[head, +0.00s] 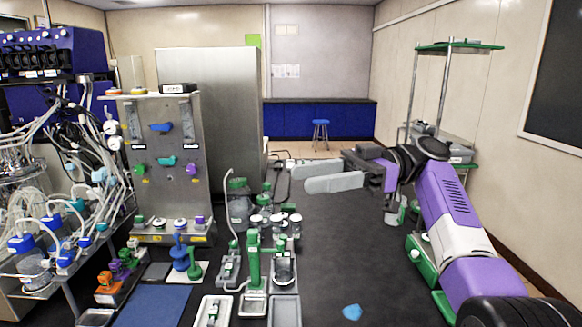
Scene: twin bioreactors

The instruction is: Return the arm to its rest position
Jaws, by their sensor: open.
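My gripper (308,177) is at the end of my purple and white arm, which comes in from the right of the head view. Its two long grey fingers point left over the dark bench (345,262). The fingers are apart with a gap between them, and nothing shows between them. The gripper is held above the bench, right of a group of bottles with white and green caps. The bench surface below and behind the arm is partly hidden by it.
Bottles (240,208), a green stand (253,262) and trays (285,311) crowd the bench left of my gripper. A steel panel unit (165,195) and tubing stand further left. A green-shelved rack (458,47) stands at right. The bench's middle right is mostly clear.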

